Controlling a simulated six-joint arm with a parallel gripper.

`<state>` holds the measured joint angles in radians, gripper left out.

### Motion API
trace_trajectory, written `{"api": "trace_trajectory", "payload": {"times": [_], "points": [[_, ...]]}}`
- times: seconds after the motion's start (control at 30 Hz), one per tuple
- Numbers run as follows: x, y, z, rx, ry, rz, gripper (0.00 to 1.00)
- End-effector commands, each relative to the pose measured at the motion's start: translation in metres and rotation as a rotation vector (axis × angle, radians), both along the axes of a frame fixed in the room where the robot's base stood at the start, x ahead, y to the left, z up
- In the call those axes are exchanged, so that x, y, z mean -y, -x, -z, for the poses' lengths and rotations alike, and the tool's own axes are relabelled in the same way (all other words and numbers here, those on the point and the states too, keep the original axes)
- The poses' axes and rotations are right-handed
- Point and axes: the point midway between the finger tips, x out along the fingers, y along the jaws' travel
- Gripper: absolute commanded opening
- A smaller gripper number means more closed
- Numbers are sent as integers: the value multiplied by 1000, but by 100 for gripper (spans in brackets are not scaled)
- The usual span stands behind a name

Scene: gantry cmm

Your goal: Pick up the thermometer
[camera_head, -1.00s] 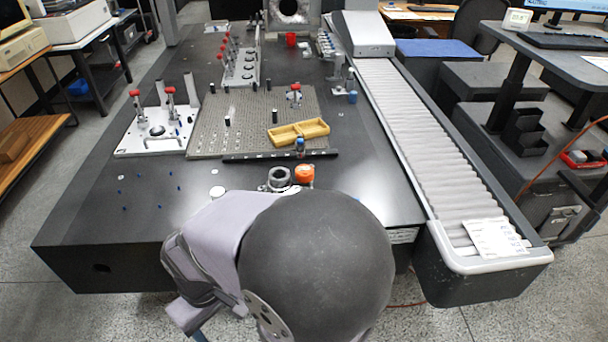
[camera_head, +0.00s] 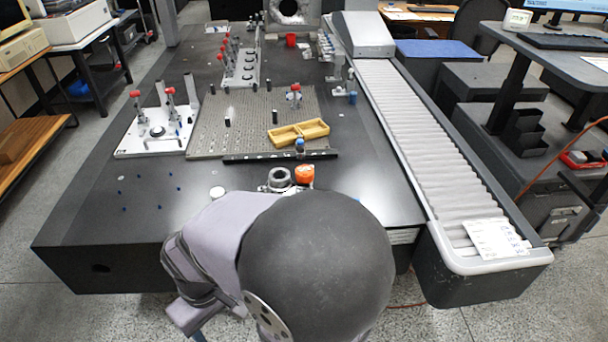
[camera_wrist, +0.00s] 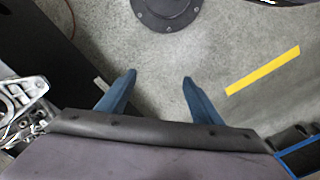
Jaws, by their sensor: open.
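A small white device with a display (camera_head: 517,20) stands on the grey desk at the upper right of the head view. It looks like the thermometer, but it is too small to be sure. The wrist view does not show it. My gripper (camera_wrist: 158,80) shows in the wrist view with its two blue fingers apart and nothing between them. It hangs above the grey floor, away from the device. In the head view my arm fills the bottom middle and the gripper's fingers cannot be made out.
A black granite table (camera_head: 85,215) carries fixtures, a yellow tray (camera_head: 315,128) and an orange object (camera_head: 304,174). A roller conveyor (camera_head: 415,130) runs along its right side, between table and desk. A keyboard (camera_head: 565,41) lies on the desk. A yellow stripe (camera_wrist: 262,71) marks the floor.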

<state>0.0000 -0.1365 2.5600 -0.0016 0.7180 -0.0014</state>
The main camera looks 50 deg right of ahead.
Motion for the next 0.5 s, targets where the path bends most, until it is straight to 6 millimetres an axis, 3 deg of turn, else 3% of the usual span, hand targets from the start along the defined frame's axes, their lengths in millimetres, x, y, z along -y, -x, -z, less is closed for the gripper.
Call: {"api": "trace_trajectory", "payload": {"times": [0.37, 0.5], "points": [[0, 0, 0, 0, 0, 0, 63], [-3, -10, -1, 25, -18, 17, 63]]}}
